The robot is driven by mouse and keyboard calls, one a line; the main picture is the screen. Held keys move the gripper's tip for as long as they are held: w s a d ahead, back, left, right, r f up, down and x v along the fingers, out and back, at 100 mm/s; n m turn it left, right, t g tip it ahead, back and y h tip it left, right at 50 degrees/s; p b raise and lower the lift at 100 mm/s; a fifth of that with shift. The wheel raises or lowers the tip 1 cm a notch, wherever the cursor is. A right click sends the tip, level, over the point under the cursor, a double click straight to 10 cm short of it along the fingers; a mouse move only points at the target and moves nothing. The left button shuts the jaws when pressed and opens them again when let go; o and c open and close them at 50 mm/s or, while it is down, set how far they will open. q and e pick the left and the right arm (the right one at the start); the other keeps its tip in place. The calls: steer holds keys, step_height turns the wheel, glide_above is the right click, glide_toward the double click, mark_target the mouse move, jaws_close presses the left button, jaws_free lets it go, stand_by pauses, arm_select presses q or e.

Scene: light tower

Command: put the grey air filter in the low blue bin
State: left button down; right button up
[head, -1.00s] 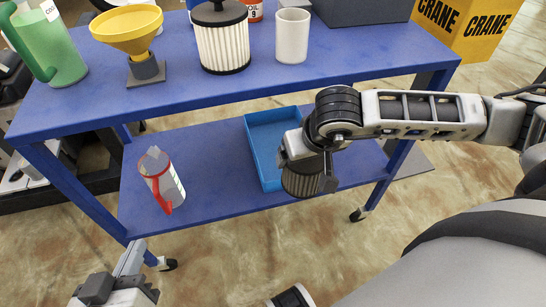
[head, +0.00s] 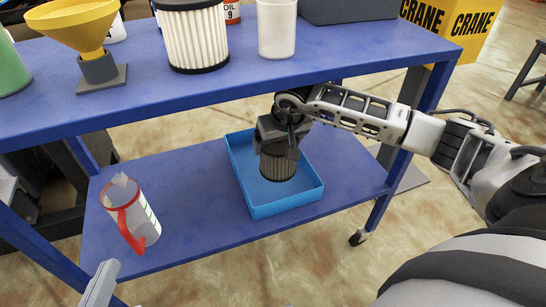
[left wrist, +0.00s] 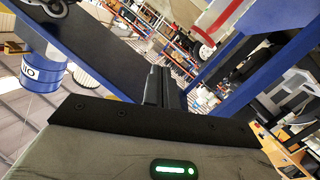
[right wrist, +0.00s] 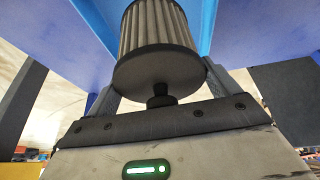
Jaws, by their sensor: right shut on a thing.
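The grey air filter (head: 278,166) is a pleated cylinder with dark end caps. My right gripper (head: 283,145) is shut on its knob end and holds it hanging over the low blue bin (head: 285,208), within the bin's outline in the head view. I cannot tell whether the filter touches the bin floor. In the right wrist view the filter (right wrist: 158,40) stands out beyond the fingers, with light blue bin surface behind it. My left gripper (head: 100,285) shows only partly at the lower left; in the left wrist view its fingers (left wrist: 163,88) are together and empty.
The bin stands on the cart's lower blue shelf (head: 190,205). A clear jug with a red handle (head: 132,213) stands to its left. The upper shelf (head: 220,95) overhangs behind, carrying a yellow funnel (head: 80,25), a white filter (head: 192,38) and a white cup (head: 277,28).

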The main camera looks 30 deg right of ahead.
steer(key=w, duration=0.2)
steer(key=w+b, duration=0.1)
steer(key=shift+w+d+f, duration=0.1)
steer(key=shift+w+d, duration=0.25)
step_height(320, 180, down, 3)
steer(key=shift+s+r+b, duration=0.1)
steer(key=shift+r+b, duration=0.1)
steer(key=shift+b, duration=0.2)
steer(key=shift+f, duration=0.65)
step_height(320, 180, down, 2)
steer(key=shift+f+b, duration=0.2)
steer(key=shift+b, duration=0.55)
arm_select(q)
steer(key=shift+w+r+m+t+h, duration=0.25)
steer(key=shift+w+r+t, duration=0.1)
steer(key=shift+r, duration=0.25)
steer(key=shift+w+r+m+t+h, duration=0.2)
steer(key=shift+r+t+h, duration=0.15)
steer(key=shift+r, duration=0.25)
steer(key=shift+w+r+m+t+h, duration=0.2)
steer(key=shift+w+r+t, duration=0.15)
steer(key=shift+r, duration=0.25)
arm_select(e)
steer(key=shift+f, duration=0.25)
arm_select(q)
steer(key=shift+a, duration=0.1)
